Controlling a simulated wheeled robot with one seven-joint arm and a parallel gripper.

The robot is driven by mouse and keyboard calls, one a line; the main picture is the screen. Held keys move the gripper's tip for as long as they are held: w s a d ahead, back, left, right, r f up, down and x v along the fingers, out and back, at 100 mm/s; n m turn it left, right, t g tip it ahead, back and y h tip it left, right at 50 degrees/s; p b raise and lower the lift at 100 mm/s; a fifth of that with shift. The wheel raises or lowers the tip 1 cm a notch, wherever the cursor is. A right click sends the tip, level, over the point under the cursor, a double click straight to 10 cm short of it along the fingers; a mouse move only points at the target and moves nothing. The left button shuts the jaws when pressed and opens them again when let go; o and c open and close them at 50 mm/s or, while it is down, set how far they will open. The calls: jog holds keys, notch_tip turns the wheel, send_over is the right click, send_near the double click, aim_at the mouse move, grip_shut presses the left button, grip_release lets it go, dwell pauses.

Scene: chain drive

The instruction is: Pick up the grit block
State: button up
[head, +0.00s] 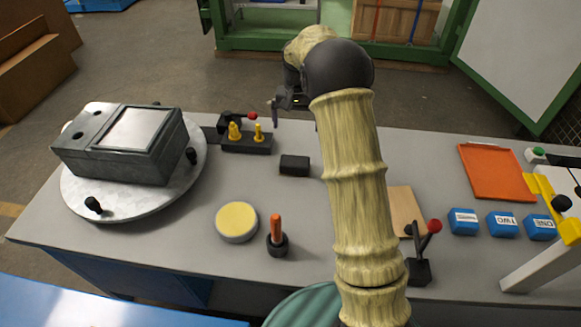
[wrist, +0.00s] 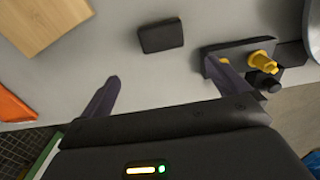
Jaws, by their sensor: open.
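The grit block, a small dark rectangular block (head: 294,165), lies flat on the grey bench top near the middle. In the wrist view the same block (wrist: 161,37) lies beyond the fingertips, between their lines, and is not touched. My gripper (head: 290,103) is raised over the far edge of the bench, behind the block. In the wrist view my gripper (wrist: 163,70) has its two fingers wide apart with nothing between them.
A dark base with yellow pegs (head: 246,141) stands left of the block. A round yellow-topped tin (head: 237,221) and an orange-handled tool in a holder (head: 277,238) stand in front. A turntable (head: 77,200) with a grey box is at left. A wooden board (head: 404,210) lies right.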

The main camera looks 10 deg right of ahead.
jog(key=shift+f, duration=0.1)
jog(key=p, duration=0.2)
send_near(295, 160)
notch_tip(295, 160, down, 5)
jog(key=shift+s+d+f, duration=0.1)
jog(key=shift+s+f, duration=0.05)
jog(key=shift+f, duration=0.05)
notch_tip(295, 160, down, 5)
jog(key=shift+f+p, duration=0.1)
jog(key=shift+p, duration=0.4)
jog(key=shift+c, duration=0.4)
jog(key=c, duration=0.8)
jog(key=shift+r, duration=0.2)
jog(key=shift+c, duration=0.2)
